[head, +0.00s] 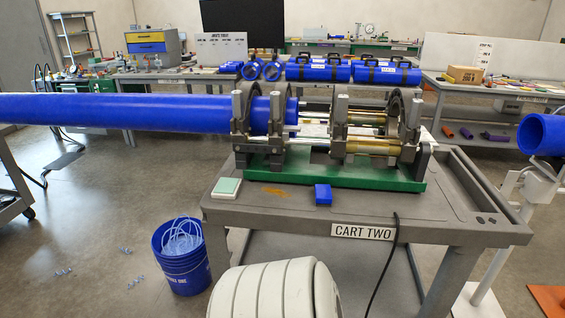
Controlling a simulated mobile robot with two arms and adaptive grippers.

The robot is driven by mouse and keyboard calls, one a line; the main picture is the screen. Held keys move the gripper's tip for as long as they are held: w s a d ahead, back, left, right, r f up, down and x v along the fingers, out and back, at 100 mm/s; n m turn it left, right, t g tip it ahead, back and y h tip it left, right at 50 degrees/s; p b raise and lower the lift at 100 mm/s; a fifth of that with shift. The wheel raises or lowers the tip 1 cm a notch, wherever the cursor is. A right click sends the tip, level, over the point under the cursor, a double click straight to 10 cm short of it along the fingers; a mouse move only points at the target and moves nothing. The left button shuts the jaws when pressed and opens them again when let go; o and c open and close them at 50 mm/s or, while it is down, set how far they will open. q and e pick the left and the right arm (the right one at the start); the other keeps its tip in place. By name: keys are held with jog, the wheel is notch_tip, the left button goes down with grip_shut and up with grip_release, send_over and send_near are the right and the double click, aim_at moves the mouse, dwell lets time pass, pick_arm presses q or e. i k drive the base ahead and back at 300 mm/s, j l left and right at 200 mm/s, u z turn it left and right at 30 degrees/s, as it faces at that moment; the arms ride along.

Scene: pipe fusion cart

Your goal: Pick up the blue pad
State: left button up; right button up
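The blue pad (323,194) is a small blue block on the front edge of the grey cart (265,215), just above and left of the "CART TWO" label. It stands apart from the green base of the fusion machine (350,176) behind it. Nothing touches the pad from above. A flat pale green and white pad (226,188) lies to its left, near the cart's front left corner. Neither of my grippers is in the head view.
A long blue pipe (110,112) runs from the left into the machine's clamps. A black cable (392,245) hangs over the cart's front. A blue bucket (182,262) stands on the floor at left. Another blue pipe (541,134) is on a stand at right.

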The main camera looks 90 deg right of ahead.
aim_at(323, 195)
jog(key=z, duration=3.05)
